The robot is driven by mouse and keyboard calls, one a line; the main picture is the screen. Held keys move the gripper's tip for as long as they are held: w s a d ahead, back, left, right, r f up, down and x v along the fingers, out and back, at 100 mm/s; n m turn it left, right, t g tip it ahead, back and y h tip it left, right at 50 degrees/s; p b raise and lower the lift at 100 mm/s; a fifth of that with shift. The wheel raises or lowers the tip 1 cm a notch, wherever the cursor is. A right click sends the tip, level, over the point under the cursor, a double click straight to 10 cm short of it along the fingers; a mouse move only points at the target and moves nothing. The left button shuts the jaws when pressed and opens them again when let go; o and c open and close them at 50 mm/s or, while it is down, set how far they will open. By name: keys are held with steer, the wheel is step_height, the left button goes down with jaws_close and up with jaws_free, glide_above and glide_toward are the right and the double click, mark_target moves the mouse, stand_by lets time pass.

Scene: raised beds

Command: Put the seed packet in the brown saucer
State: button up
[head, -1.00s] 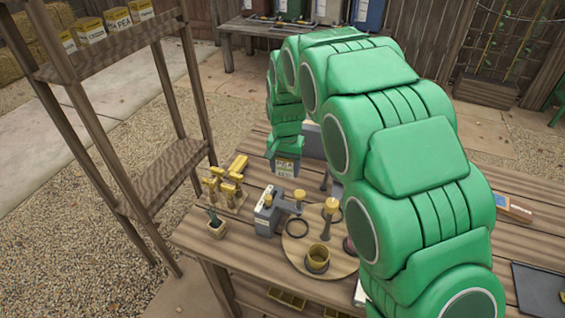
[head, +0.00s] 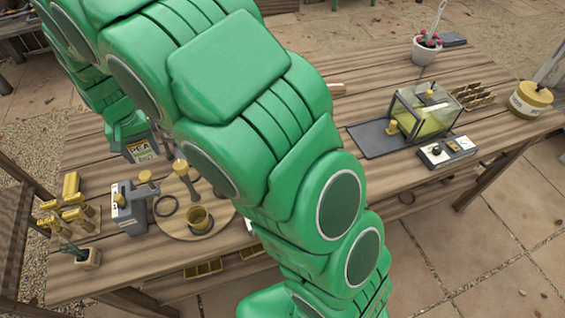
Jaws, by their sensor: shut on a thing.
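The seed packet (head: 141,150), with yellow print reading PEA, is held upright over the left part of the wooden table. My gripper (head: 131,138) is shut on its top edge, though the fingers are small and partly hidden. I cannot make out a brown saucer; my large green arm covers much of the table's middle.
A round wooden board (head: 222,225) carries a brass cup (head: 199,219) near the front edge. A grey tool (head: 129,208), brass pieces (head: 72,187) and a small potted plant (head: 86,256) stand left. A glass case (head: 433,112) and flower pot (head: 425,50) stand right.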

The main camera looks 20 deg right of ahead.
steer(key=shift+m, duration=0.4)
steer(key=s+d, duration=0.1)
steer(key=d, duration=0.7)
steer(key=s+d+r, duration=0.1)
steer(key=s+d, duration=0.1)
steer(key=d, duration=0.6)
steer(key=s+d+r, duration=0.1)
steer(key=d, duration=0.7)
steer(key=shift+s+d+r, duration=0.2)
steer(key=shift+d, duration=0.1)
steer(key=s+d, duration=1.5)
steer(key=shift+w+d+f, duration=0.55)
steer(key=shift+w+f, duration=1.2)
steer(key=shift+w, duration=0.45)
steer(key=shift+w+d+f, duration=0.5)
steer(key=shift+w+f, duration=1.3)
steer(key=shift+w, duration=0.4)
steer(key=shift+w+d+f, duration=0.55)
steer(key=shift+w+f, duration=1.2)
steer(key=shift+w, duration=0.45)
steer(key=shift+f, duration=1.4)
steer(key=shift+f, duration=0.5)
